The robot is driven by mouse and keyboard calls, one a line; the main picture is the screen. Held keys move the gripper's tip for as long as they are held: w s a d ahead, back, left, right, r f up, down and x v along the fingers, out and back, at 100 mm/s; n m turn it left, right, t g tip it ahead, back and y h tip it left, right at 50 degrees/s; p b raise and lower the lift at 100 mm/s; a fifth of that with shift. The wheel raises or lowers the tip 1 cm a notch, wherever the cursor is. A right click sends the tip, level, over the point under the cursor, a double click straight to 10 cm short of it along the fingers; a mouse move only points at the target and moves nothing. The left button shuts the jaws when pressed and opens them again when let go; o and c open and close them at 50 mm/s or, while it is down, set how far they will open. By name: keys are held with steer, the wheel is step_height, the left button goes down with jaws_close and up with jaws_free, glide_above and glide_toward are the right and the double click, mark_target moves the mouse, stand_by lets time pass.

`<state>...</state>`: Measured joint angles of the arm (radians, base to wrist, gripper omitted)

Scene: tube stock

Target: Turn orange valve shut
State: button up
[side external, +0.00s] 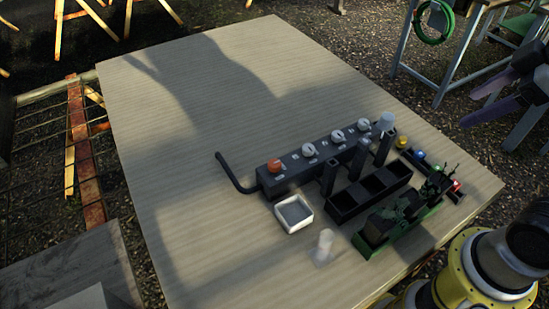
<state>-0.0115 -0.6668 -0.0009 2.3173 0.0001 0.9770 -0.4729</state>
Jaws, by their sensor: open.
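The orange valve (274,166) is a small round knob on the left end of a long dark valve block (290,176). Several white knobs sit along the same block to its right. The way the orange knob's handle points is too small to tell. My gripper (467,110) is at the right edge of the view, with two purple fingers spread open and empty. It is well apart from the valve, off to the right of the block.
A black bent pipe (236,176) leaves the block's left end. In front stand a white square tray (294,214), a black compartment box (368,193), a clear cup (323,246) and a green rack (402,219). Coloured buttons (420,154) lie right. The table's (190,120) left and back are clear.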

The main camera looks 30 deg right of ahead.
steer(key=w+a+r+n+g, duration=0.1)
steer(key=w+a+r+n, duration=0.25)
steer(key=w+n, duration=0.45)
steer(key=n+g, duration=0.5)
steer(key=n, duration=0.2)
glide_above(275, 163)
step_height(275, 163, down, 19)
step_height(275, 163, down, 13)
steer(key=shift+f, duration=0.1)
steer(key=shift+c, duration=0.4)
jaws_close()
